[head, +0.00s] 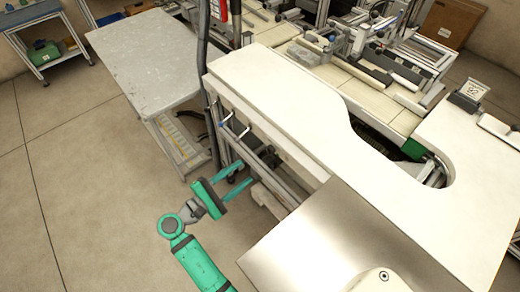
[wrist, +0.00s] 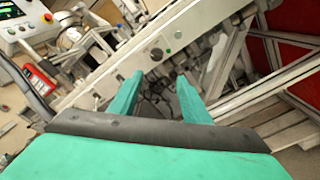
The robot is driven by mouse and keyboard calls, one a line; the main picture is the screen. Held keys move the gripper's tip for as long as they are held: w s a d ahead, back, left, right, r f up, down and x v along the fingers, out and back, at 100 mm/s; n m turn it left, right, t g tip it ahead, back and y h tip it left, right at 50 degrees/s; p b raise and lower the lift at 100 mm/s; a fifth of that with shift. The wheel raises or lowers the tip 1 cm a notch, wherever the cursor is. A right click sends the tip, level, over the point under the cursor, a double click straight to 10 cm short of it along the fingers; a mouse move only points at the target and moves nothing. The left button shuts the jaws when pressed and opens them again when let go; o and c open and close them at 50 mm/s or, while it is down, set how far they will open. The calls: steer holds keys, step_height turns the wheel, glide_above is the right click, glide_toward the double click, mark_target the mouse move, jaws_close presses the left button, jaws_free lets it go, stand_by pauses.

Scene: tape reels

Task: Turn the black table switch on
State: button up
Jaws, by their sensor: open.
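A round black knob (wrist: 156,54), which looks like the black table switch, is on the pale side rail of the worktable in the wrist view. Its setting is too small to tell. In the head view I cannot make the switch out on the side of the white worktable (head: 275,95). My gripper (head: 240,177) is open and empty, beside the table's near side and below its top. In the wrist view the fingertips of my gripper (wrist: 159,77) stand apart, with the knob just above the gap between them. I see no contact with the knob.
A grey side table (head: 145,55) stands to the left, with a dark post between. A control panel (wrist: 22,28) is at the wrist view's upper left. Floor left of my arm is clear.

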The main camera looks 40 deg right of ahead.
mark_target(270, 150)
steer(key=w+d+r+g, duration=0.1)
steer(key=d, duration=1)
steer(key=shift+r+h, duration=0.15)
steer(key=shift+h, duration=0.15)
steer(key=shift+w, duration=0.1)
steer(key=c, duration=1)
